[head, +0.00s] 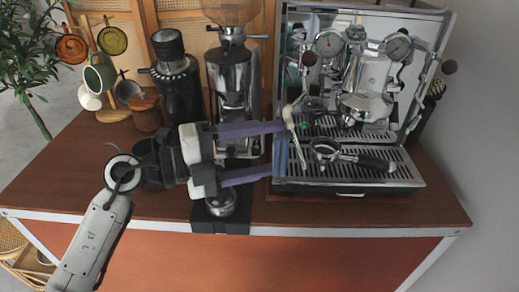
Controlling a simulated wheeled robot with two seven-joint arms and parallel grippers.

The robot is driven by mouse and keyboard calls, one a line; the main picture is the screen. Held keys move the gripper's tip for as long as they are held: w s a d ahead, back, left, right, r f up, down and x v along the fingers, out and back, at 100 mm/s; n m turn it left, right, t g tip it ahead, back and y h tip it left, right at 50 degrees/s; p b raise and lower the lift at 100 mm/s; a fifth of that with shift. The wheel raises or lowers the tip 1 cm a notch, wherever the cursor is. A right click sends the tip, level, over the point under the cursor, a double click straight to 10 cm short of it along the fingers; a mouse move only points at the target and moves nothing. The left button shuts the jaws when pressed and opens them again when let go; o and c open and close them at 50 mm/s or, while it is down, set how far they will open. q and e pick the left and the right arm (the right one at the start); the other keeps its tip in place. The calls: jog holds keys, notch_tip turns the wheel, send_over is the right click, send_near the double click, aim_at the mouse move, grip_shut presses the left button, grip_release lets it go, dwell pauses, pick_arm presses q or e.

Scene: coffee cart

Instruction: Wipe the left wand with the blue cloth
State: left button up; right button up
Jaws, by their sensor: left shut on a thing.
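My left gripper (262,150) reaches in from the left, its two long blue-violet sides spread apart at the left edge of the espresso machine (345,187). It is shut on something. The left wand (299,150), a thin pale rod with a tan upper end, slants down just right of the fingertips. I cannot tell whether they touch it. My right gripper is not in view.
A portafilter (325,151) with a black handle lies on the drip tray. The grinder (229,75) stands behind the gripper, with a metal cup (222,204) in front.

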pick_arm(q)
jog(key=shift+s+d+r+t, duration=0.1)
jog(key=shift+s+d+t, duration=0.2)
jog(key=shift+d+t, duration=0.1)
jog(key=shift+w+a+r, duration=0.15)
jog(key=shift+w+r, duration=0.2)
jog(key=shift+r, duration=0.15)
jog(key=shift+w+a+r, duration=0.15)
jog(key=shift+w+r, duration=0.15)
jog(key=shift+r, duration=0.15)
jog(key=shift+w+d+r, duration=0.15)
jog(key=shift+w+r, duration=0.2)
jog(key=shift+w, duration=0.3)
jog(key=shift+c, duration=1.3)
jog(key=shift+s+f, duration=0.55)
jog(key=shift+f, duration=0.1)
jog(key=shift+c, duration=0.7)
jog(key=shift+s+a+f, duration=0.2)
jog(key=shift+s+f, duration=0.3)
jog(key=shift+s, duration=0.25)
jog(key=shift+c, duration=0.2)
jog(key=shift+s+d+f, duration=0.15)
jog(key=shift+f, duration=0.15)
